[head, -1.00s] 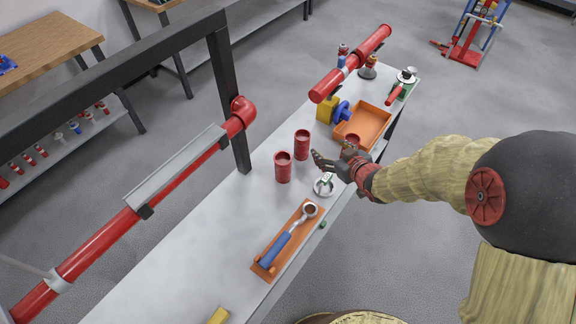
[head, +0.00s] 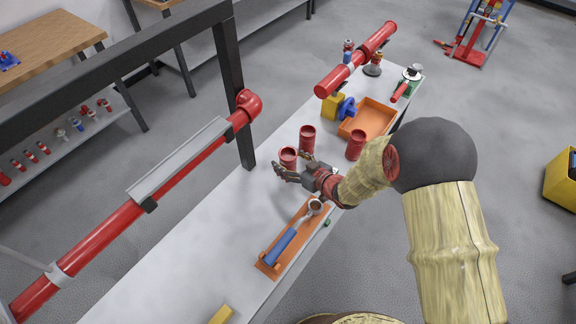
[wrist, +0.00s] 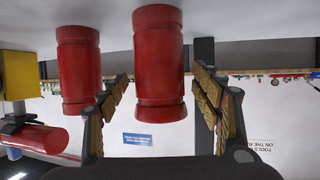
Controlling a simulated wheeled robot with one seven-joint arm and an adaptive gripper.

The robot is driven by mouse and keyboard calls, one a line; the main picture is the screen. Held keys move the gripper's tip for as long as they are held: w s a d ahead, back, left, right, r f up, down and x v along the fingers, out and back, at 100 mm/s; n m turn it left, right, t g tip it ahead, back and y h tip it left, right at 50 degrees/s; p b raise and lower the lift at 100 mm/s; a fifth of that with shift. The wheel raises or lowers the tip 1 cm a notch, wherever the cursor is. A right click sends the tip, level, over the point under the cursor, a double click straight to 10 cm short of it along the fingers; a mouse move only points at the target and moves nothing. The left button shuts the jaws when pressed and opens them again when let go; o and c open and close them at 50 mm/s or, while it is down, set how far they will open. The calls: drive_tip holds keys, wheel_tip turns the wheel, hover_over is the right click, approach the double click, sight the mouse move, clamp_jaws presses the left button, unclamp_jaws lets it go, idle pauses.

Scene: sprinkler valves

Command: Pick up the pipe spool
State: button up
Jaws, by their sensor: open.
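Three red flanged cylinders that look like pipe spools stand upright on the grey bench (head: 205,235). The nearest red spool (head: 288,155) is at my gripper (head: 291,168), partly hidden by it in the head view. A second spool (head: 307,138) stands just behind, and a third (head: 356,145) is to the right. In the wrist view, which is upside down, one spool (wrist: 160,60) shows between the spread fingers of my gripper (wrist: 162,82), with gaps on both sides. Another spool (wrist: 80,68) is left of the fingers. My gripper is open and empty.
An orange tray (head: 268,268) with a blue-handled wrench (head: 283,243) lies in front of my gripper. An orange bin (head: 382,112), a yellow-and-blue valve (head: 333,104) and a long red pipe (head: 352,62) are farther back. A dark frame post (head: 236,110) stands left of the spools.

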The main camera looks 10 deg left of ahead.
drive_tip(key=shift+w+a, duration=0.2)
drive_tip(key=shift+c, duration=0.9)
drive_tip(key=c, duration=1.5)
clamp_jaws()
